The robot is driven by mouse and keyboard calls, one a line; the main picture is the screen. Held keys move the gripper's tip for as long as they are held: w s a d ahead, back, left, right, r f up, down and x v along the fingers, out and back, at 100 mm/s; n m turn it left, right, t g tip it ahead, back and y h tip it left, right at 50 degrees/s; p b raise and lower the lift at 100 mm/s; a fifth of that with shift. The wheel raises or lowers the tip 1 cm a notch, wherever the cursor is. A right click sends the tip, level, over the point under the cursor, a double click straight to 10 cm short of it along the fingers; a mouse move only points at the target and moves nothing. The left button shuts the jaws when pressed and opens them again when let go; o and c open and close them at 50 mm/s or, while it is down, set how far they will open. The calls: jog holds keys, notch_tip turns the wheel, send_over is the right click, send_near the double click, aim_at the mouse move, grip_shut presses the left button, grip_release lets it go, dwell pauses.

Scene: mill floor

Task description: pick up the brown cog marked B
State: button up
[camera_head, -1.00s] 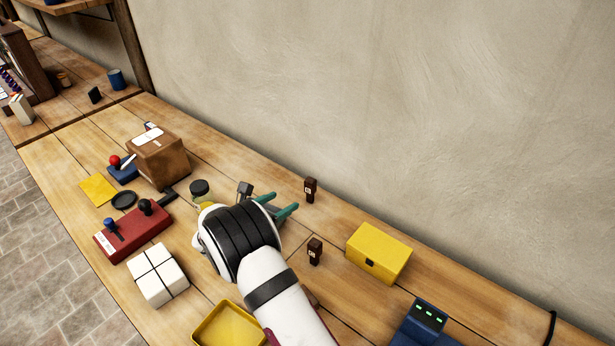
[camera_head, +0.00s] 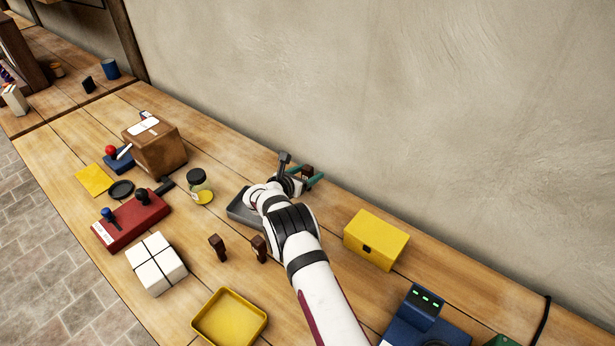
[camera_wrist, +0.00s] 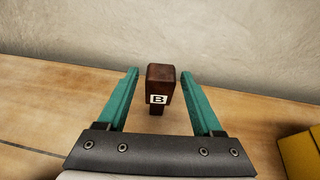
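The brown cog marked B (camera_wrist: 160,84) is a small dark brown block with a narrower lower part and a white B label. It stands upright on the bench near the wall. In the wrist view my gripper (camera_wrist: 160,74) is open, with one teal finger on each side of the cog and a visible gap on both sides. In the head view the cog's top (camera_head: 307,171) shows between the fingers of my gripper (camera_head: 305,178); its lower part is hidden. Two similar brown pieces, one (camera_head: 217,246) and another (camera_head: 259,248), stand left of my arm; their labels are unreadable.
A grey object (camera_head: 240,207) is partly hidden by my arm. A yellow box (camera_head: 377,238) stands right of my arm. A yellow tray (camera_head: 230,344), white block (camera_head: 155,263) and dark-lidded jar (camera_head: 197,186) are to the left. The wall (camera_head: 400,100) is close behind the cog.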

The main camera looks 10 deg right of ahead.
grip_shut()
